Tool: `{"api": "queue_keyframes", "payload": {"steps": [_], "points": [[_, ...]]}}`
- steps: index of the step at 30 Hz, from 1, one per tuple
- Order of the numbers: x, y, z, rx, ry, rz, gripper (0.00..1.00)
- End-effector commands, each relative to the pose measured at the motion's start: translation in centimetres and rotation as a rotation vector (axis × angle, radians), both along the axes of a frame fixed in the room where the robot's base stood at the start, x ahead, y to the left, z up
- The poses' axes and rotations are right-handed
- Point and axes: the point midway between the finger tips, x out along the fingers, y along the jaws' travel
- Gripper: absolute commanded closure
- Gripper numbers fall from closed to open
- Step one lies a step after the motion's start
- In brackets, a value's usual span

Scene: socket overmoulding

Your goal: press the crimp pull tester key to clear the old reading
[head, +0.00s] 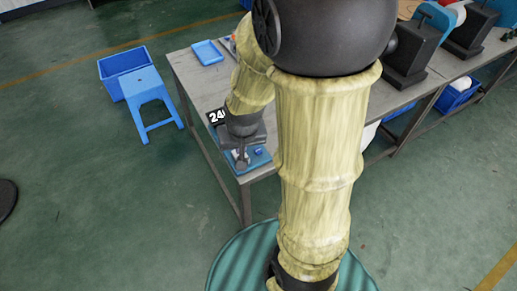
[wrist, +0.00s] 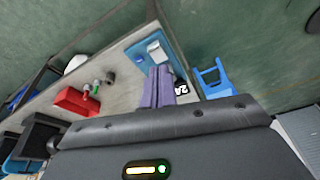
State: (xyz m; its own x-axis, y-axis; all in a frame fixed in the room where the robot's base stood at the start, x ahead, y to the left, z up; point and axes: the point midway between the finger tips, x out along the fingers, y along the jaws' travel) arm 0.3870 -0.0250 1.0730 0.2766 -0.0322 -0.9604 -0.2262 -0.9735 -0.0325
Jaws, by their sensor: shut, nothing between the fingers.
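The crimp pull tester (head: 262,163) is a blue unit at the near left corner of the grey table, with a dark display (head: 217,116) of white digits starting with 24. My gripper (head: 242,164) is shut and empty over the tester and hides much of it. In the wrist view, the two fingers (wrist: 159,70) lie together over the blue tester (wrist: 140,53), with a pale block (wrist: 155,50) beyond the tips. The display (wrist: 181,89) shows right of the fingers. I cannot make out the key clearly, or whether the fingers touch anything.
A blue tray (head: 207,52) lies at the table's far left. A blue stool (head: 150,92) and blue crate (head: 122,63) stand on the floor to the left. Dark machines (head: 412,55) stand on the table at right. A red box (wrist: 76,103) shows in the wrist view.

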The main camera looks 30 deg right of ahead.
Motion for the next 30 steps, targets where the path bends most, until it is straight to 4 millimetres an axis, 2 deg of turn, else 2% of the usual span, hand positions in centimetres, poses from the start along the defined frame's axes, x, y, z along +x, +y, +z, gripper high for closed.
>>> {"api": "queue_keyframes", "payload": {"steps": [6, 15, 24, 30], "points": [[5.8, -3.9, -1.9, 0.111, -0.089, -0.364, 1.0], [11.2, -8.9, -6.8, 0.411, -0.2, -0.878, 1.0], [13.4, -12.4, -12.0, 0.86, -0.226, -1.392, 1.0], [13.6, -13.3, -14.0, 1.081, -0.202, -1.598, 1.0]]}}
